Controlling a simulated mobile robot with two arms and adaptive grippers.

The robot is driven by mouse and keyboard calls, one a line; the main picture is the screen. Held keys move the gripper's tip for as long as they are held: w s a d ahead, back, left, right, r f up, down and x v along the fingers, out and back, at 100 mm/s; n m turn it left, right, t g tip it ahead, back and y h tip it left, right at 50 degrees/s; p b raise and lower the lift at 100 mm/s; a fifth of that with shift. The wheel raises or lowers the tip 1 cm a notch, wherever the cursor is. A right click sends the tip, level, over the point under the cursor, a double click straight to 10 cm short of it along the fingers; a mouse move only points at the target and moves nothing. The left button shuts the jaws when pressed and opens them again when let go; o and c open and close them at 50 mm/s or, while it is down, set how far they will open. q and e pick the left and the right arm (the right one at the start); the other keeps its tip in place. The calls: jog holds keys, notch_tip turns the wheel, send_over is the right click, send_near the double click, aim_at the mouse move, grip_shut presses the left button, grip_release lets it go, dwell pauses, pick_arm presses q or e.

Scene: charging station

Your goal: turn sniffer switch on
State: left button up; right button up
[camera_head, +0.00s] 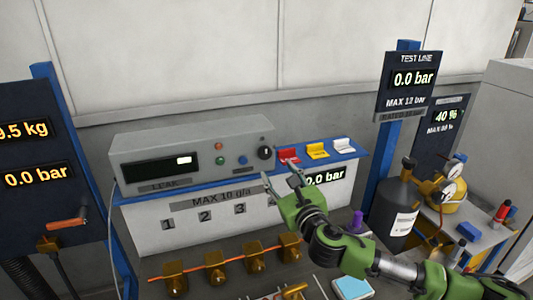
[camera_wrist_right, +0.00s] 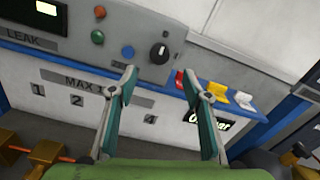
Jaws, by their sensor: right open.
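A grey leak-detector box (camera_head: 200,138) with a dark display marked LEAK stands on the blue-edged bench. At its right end is a black rotary knob (camera_head: 265,152) with a white mark, also in the right wrist view (camera_wrist_right: 158,52). I cannot read which control is the sniffer switch. My right gripper (camera_head: 278,171) is open and empty in front of the box's right end. In the wrist view its fingers (camera_wrist_right: 158,73) spread below the knob, with the right fingertip close to the red lever (camera_wrist_right: 180,80). I cannot tell whether they touch. My left gripper is out of view.
Orange, green and blue buttons (camera_head: 243,160) sit left of the knob. Yellow (camera_head: 318,150) and white (camera_head: 344,145) levers stand right of the red one. Brass valves (camera_head: 216,262) line the front. A black bottle (camera_head: 394,212) and blue post (camera_head: 378,150) stand right.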

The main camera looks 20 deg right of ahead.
aim_at(266, 154)
jog(key=w+p, duration=0.1)
jog(key=w, duration=0.3)
jog(key=w+p, duration=0.1)
jog(key=w, duration=0.4)
jog(key=shift+w+a+r, duration=0.1)
jog(key=shift+w+a, duration=0.05)
jog(key=shift+a, duration=0.05)
jog(key=shift+w+p, duration=0.3)
jog(key=shift+w, duration=0.55)
jog(key=shift+c, duration=0.5)
jog(key=c, duration=1)
